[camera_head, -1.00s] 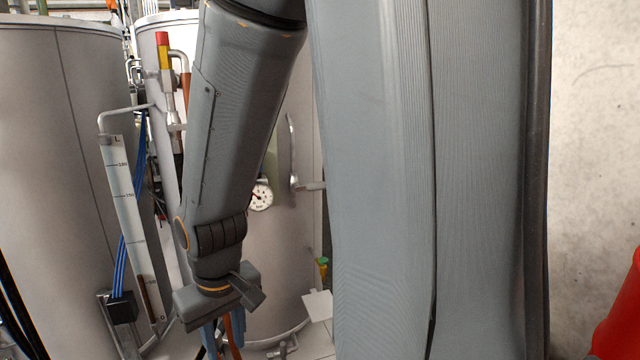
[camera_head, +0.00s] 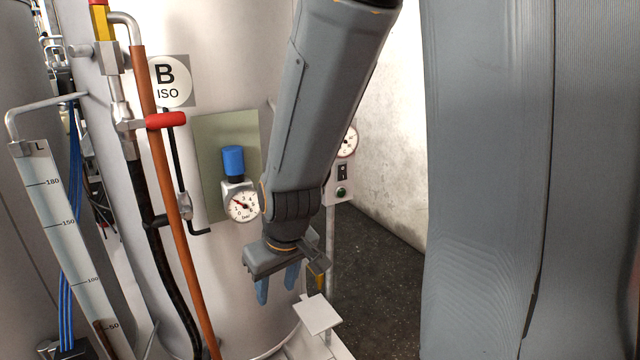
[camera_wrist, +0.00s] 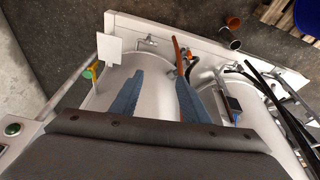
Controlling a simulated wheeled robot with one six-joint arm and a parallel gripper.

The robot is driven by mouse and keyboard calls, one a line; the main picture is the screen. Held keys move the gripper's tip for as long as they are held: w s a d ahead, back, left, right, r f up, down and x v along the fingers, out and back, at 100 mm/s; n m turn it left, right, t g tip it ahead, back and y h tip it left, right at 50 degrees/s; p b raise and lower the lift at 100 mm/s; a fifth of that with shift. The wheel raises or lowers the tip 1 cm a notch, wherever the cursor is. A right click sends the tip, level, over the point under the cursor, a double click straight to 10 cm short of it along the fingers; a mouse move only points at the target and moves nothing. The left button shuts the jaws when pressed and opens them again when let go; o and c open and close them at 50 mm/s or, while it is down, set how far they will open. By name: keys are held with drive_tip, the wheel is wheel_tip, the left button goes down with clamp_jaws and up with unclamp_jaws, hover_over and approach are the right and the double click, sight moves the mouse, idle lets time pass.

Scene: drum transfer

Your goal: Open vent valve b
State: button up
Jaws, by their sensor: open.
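The tank marked B ISO (camera_head: 240,310) stands in the middle of the head view. A valve with a red handle (camera_head: 166,120) sits on the pipework just below the round B ISO sign (camera_head: 170,82); its handle points sideways to the right. No label on it names it as vent valve b. My gripper (camera_head: 277,284) hangs fingers-down in front of the tank, below and right of the red handle and apart from it. Its two blue fingers are spread with nothing between them. The wrist view shows my gripper (camera_wrist: 159,80) open above the pale tank tops and pipes.
A blue-capped regulator (camera_head: 233,160) with a pressure gauge (camera_head: 243,206) is on the tank front. A brown hose (camera_head: 172,210) runs down left of it, beside a level scale (camera_head: 62,240). A white plate (camera_head: 316,314) stands low right. Dark floor (camera_head: 370,280) is open behind.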

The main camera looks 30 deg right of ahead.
drive_tip(key=w+d+r+n+t+h+b, duration=0.1)
drive_tip(key=w+d+n+t, duration=0.15)
drive_tip(key=w, duration=0.55)
drive_tip(key=w+d+r+n+t+h+b, duration=0.15)
drive_tip(key=w+t, duration=0.25)
drive_tip(key=w, duration=0.5)
drive_tip(key=shift+w+d+r+n+t+h+p, duration=0.25)
drive_tip(key=shift+w+d+r+n+h, duration=0.6)
drive_tip(key=shift+w+d+h, duration=1.35)
drive_tip(key=shift+w+d+r+n+t+h, duration=0.3)
drive_tip(key=shift+w+d+r+n+h, duration=0.5)
drive_tip(key=shift+d, duration=2.65)
drive_tip(key=shift+w+d+r+n+t+h+p, duration=0.25)
drive_tip(key=shift+w+d+r+n+h, duration=0.55)
drive_tip(key=shift+w+d+h, duration=1.45)
drive_tip(key=shift+s+d+f+y, duration=0.1)
drive_tip(key=shift+s+d+y, duration=0.45)
drive_tip(key=shift+s+y, duration=0.1)
clamp_jaws()
